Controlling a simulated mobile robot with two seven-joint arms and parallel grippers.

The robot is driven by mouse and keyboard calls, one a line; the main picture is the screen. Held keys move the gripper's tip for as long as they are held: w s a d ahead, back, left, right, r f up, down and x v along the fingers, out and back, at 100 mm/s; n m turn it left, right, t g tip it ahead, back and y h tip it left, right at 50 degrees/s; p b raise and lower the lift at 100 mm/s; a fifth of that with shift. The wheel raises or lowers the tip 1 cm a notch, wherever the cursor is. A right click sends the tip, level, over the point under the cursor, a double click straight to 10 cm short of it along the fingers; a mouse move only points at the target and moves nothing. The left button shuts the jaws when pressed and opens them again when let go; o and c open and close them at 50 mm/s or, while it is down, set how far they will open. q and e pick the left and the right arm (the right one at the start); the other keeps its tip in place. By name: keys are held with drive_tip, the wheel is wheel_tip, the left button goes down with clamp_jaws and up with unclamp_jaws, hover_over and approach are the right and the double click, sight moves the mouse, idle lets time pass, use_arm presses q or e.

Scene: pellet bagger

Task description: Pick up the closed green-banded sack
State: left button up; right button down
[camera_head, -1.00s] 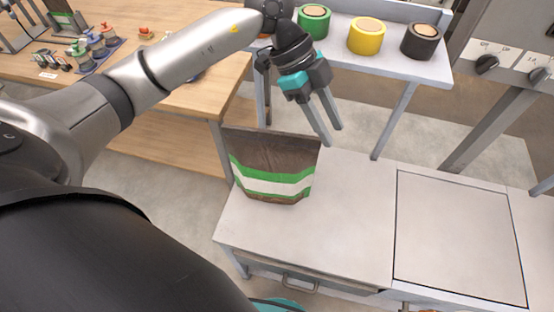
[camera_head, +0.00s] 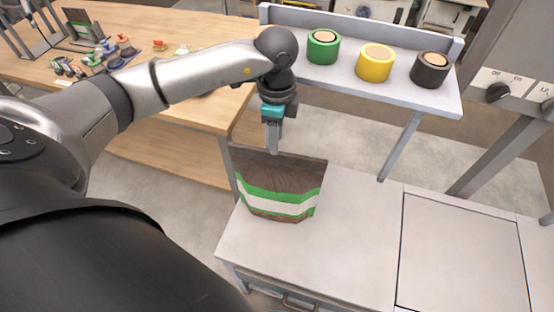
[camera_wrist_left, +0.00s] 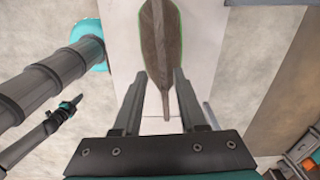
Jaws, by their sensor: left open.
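The closed sack (camera_head: 278,185) is brown with a green, white and green band. It stands upright at the left end of the grey bench (camera_head: 350,225). My left gripper (camera_head: 273,152) points down at the sack's top edge, near its middle, in the head view. In the left wrist view the sack (camera_wrist_left: 163,45) shows from above, its narrow top edge pointing between the two spread fingers of my left gripper (camera_wrist_left: 160,75). The left gripper is open, and I see no contact with the sack. My right gripper cannot be made out in the head view.
A raised shelf behind holds a green roll (camera_head: 322,47), a yellow roll (camera_head: 375,63) and a black roll (camera_head: 430,70). A wooden table (camera_head: 190,100) with small items stands at the left. The bench right of the sack is clear.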

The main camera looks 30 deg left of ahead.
sight(277, 160)
use_arm(q)
drive_tip(key=shift+f, duration=2.7)
drive_tip(key=shift+c, duration=0.3)
clamp_jaws()
drive_tip(key=shift+w+r, duration=0.15)
